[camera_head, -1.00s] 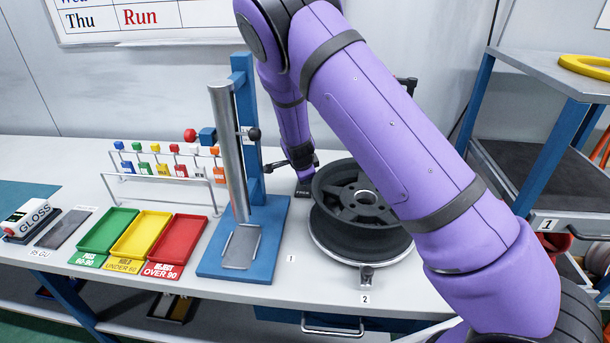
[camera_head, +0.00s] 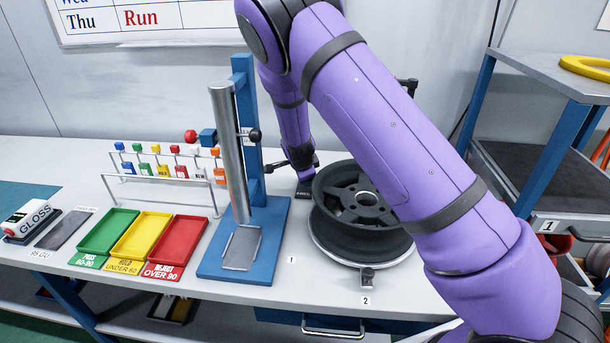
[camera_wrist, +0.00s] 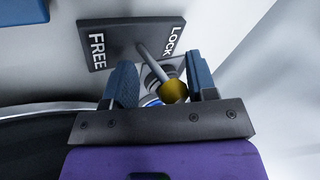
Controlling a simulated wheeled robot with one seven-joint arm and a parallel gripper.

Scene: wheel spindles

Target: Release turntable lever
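A dark plate (camera_wrist: 135,40) marked FREE and LOCK shows in the wrist view. The turntable lever is a grey rod (camera_wrist: 152,62) with a yellow knob (camera_wrist: 175,92), lying on the LOCK side. My gripper (camera_wrist: 162,75) is open, with one blue finger on each side of the knob. The knob is nearer the right finger; I cannot tell whether they touch. In the head view, a dark wheel (camera_head: 340,192) lies on the turntable (camera_head: 335,252). My arm covers part of both, and the lever cannot be made out there.
A blue stand with a metal column (camera_head: 228,150) is left of the wheel. Green (camera_head: 106,230), yellow (camera_head: 142,235) and red (camera_head: 177,242) trays lie farther left, before a rack of coloured tags (camera_head: 165,170). A shelf unit (camera_head: 545,75) stands at right.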

